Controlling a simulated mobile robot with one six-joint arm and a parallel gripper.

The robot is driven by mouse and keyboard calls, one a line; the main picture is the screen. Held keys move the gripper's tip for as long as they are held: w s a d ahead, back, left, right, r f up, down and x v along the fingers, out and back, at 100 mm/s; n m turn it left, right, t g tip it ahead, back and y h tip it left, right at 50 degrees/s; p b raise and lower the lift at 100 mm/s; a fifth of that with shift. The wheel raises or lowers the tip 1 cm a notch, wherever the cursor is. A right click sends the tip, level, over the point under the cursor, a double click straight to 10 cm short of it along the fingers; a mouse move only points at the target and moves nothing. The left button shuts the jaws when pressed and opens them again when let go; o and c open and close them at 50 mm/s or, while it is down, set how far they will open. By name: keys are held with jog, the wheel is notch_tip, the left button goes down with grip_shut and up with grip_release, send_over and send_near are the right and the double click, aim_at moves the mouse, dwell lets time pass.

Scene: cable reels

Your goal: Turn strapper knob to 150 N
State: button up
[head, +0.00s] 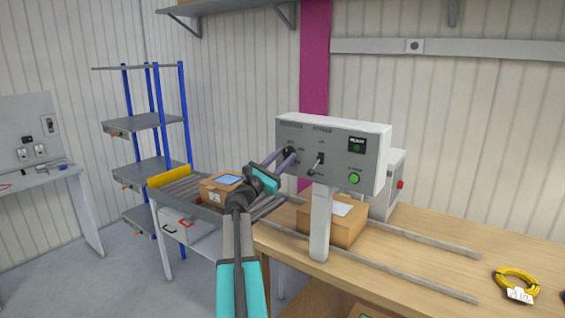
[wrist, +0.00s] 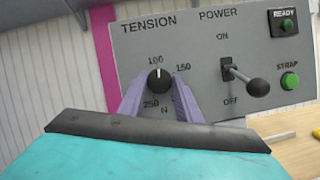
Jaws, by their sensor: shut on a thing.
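The strapper's grey control panel (head: 330,148) fills the upper part of the wrist view (wrist: 205,50). Its black tension knob (wrist: 159,79) has a white pointer mark pointing up at the 100 label. In the head view my gripper (head: 287,156) reaches the panel's left part and largely hides the knob. Part of the dial's lower right is hidden by a finger.
Right of the knob are the power lever (wrist: 245,80), the green STRAP button (wrist: 290,81) and the READY lamp (wrist: 287,26). A cardboard box (head: 335,222) sits behind the strapper's post on the bench. A yellow cable coil (head: 517,283) lies at the right.

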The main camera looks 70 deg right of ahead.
jog(key=shift+w+d+m+g+y+b, duration=0.1)
jog(key=shift+w+m+g+y+b, duration=0.2)
jog(key=shift+m+b, duration=0.7)
jog(key=shift+w+d+m+g+y+b, duration=0.15)
jog(key=shift+m+g+b, duration=0.25)
jog(key=shift+m+b, duration=0.6)
jog(key=m+y+b, duration=0.1)
jog(key=m+b, duration=0.1)
jog(key=m+g+b, duration=0.1)
jog(key=m+b, duration=0.1)
jog(key=shift+r+g+y, duration=0.1)
jog(key=shift+g+y, duration=0.2)
jog(key=shift+y, duration=0.05)
jog(key=m+y+b, duration=0.1)
jog(key=m+b, duration=0.2)
jog(key=m, duration=0.1)
jog(key=shift+r+g, duration=0.15)
jog(key=shift+g, duration=0.15)
jog(key=shift+r+m+y+b, duration=0.2)
jog(key=shift+m+y+b, duration=0.8)
jog(key=shift+m, duration=1)
jog(key=o, duration=0.9)
jog(key=shift+o, duration=0.7)
jog(key=shift+f, duration=0.15)
